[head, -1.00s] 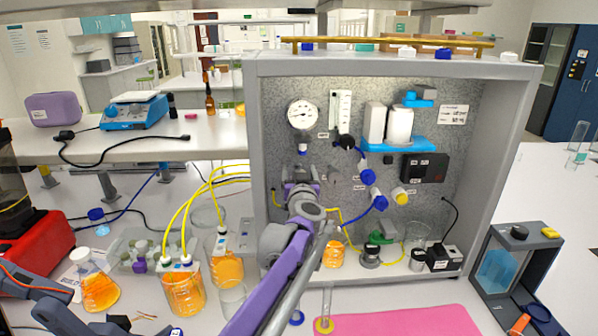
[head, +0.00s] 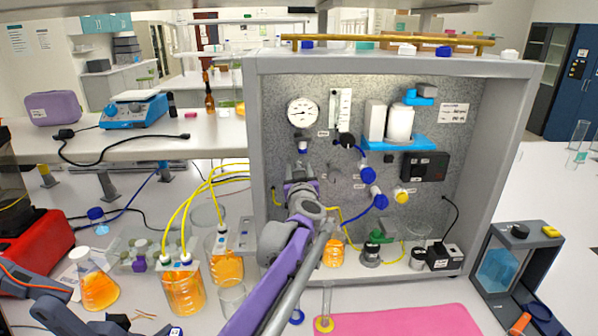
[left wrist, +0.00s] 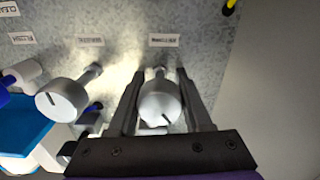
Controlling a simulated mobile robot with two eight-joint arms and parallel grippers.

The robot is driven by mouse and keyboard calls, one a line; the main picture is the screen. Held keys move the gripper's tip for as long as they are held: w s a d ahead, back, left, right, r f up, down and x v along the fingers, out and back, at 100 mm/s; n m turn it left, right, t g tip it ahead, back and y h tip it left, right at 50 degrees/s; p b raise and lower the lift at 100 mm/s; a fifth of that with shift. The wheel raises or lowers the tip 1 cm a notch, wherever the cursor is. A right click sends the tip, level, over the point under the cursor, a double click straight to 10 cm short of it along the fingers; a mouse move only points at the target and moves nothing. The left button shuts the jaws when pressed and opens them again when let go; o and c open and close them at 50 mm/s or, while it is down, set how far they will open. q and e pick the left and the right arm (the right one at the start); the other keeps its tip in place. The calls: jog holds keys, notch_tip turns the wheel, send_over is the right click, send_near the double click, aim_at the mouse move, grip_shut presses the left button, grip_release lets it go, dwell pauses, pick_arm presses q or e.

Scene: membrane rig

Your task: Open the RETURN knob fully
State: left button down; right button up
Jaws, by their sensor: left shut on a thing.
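A round silver knob (left wrist: 160,104) with a dark slot line on its face sticks out from the speckled panel in the left wrist view. My left gripper (left wrist: 160,88) has a finger on each side of it and is shut on it. The label above this knob is too blurred to read surely. A second silver knob (left wrist: 62,100) stands to its left, apart from the fingers. In the head view my left gripper (head: 301,172) is at the left part of the panel (head: 290,85), and its arm hides most of the held knob.
A gauge (head: 303,113) sits above my gripper, and blue valve caps (head: 368,174) are to its right. Orange-filled bottles (head: 184,290) with yellow tubes stand left of the rig. A pink mat (head: 410,320) lies in front. The rig's grey side wall (head: 500,150) closes the right.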

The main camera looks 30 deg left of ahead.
pick_arm(q)
jog(key=n, duration=0.2)
jog(key=shift+n, duration=0.4)
jog(key=n, duration=0.3)
jog(key=shift+n, duration=0.3)
jog(key=n, duration=0.3)
jog(key=shift+n, duration=0.3)
jog(key=n, duration=0.2)
jog(key=shift+n, duration=0.4)
jog(key=n+p, duration=0.2)
jog(key=n, duration=0.3)
jog(key=shift+r, duration=0.1)
jog(key=n+p, duration=0.1)
jog(key=n, duration=0.4)
jog(key=shift+n+p, duration=0.3)
jog(key=shift+n, duration=0.1)
jog(key=n, duration=0.2)
jog(key=shift+n, duration=0.3)
jog(key=shift+f+n, duration=0.2)
jog(key=shift+n, duration=1.3)
pick_arm(e)
jog(key=w+r, duration=0.3)
jog(key=r, duration=0.3)
jog(key=shift+t, duration=0.4)
jog(key=shift+w, duration=0.1)
